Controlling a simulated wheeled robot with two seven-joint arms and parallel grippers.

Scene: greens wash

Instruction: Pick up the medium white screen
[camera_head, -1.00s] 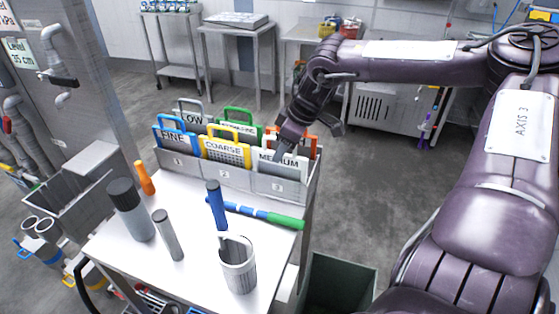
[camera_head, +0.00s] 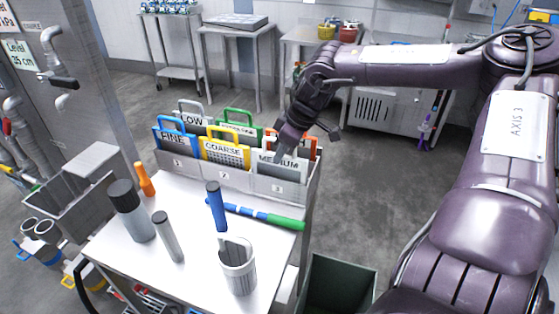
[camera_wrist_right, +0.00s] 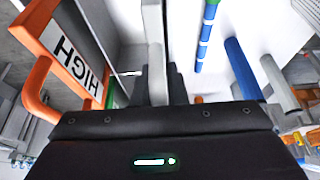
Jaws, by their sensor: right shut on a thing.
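The medium white screen (camera_head: 289,172), labelled MEDIUM, stands upright in the front right slot, number 3, of the grey metal rack (camera_head: 228,182). My right gripper (camera_head: 281,154) reaches down to its top from behind and hides part of its handle. In the right wrist view, the right gripper's dark fingers (camera_wrist_right: 157,86) are shut on the screen's white handle (camera_wrist_right: 154,45), which runs up between them. The screen still appears seated in its slot. My left gripper is not in view.
The coarse yellow (camera_head: 225,148), fine blue (camera_head: 172,138), low grey (camera_head: 192,119) and high orange (camera_wrist_right: 62,55) screens stand close by. A blue-green wand (camera_head: 262,215), cup (camera_head: 238,268) and bottles occupy the table. A dark bin (camera_head: 340,288) stands right of it.

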